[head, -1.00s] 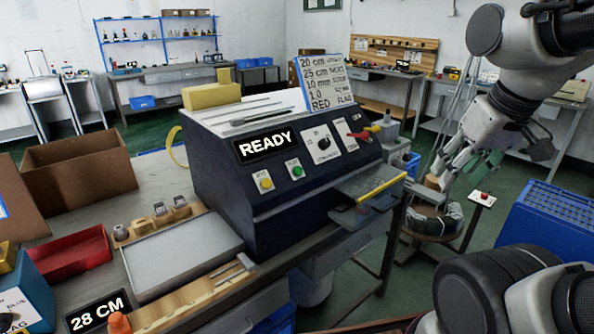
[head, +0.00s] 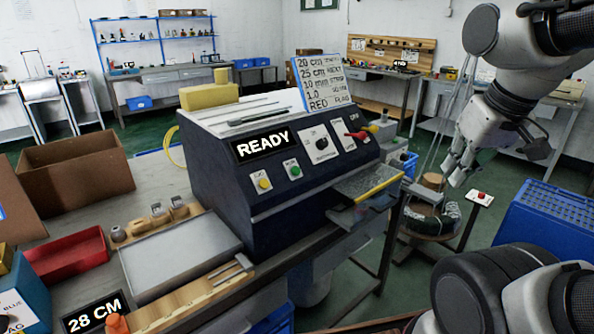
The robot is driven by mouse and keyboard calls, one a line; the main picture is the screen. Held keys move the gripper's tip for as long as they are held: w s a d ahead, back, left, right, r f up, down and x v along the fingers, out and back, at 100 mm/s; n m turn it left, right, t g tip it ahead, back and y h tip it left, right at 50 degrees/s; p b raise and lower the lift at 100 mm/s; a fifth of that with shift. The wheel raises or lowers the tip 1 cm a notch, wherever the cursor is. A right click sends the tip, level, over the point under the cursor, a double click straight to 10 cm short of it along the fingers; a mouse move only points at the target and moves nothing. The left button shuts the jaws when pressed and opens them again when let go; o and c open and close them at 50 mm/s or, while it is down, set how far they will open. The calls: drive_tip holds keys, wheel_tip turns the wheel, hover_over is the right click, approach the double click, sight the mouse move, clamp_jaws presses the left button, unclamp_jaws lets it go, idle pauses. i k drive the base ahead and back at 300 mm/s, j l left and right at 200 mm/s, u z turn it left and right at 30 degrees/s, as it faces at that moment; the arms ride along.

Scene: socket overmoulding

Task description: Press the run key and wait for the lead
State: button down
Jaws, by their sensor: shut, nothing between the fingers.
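The dark machine (head: 222,185) stands on the bench with its display (head: 263,147) reading READY. On its sloped front are a green key (head: 295,170), whose small label looks like RUN, and a yellow key (head: 264,185). A selector knob (head: 322,143) and a red lever (head: 357,135) sit further right. An outlet tray (head: 362,188) with a yellow front edge juts from the right side; I cannot make out a lead on it. My gripper (head: 456,172) is shut and empty in the air, right of the machine and well away from the keys.
A settings card (head: 325,82) and a yellow block (head: 209,95) sit on top of the machine. A coil on a round stand (head: 430,222), a red-button post (head: 481,198) and a blue crate (head: 548,225) are below and right of my gripper. A red tray (head: 65,258) lies left.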

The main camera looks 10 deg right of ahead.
sight(296, 171)
drive_tip(key=k+j+z, duration=0.15)
drive_tip(key=z, duration=0.25)
drive_tip(key=k+j+z, duration=0.2)
drive_tip(key=z, duration=0.25)
drive_tip(key=k+j+z, duration=0.2)
drive_tip(key=z, duration=0.2)
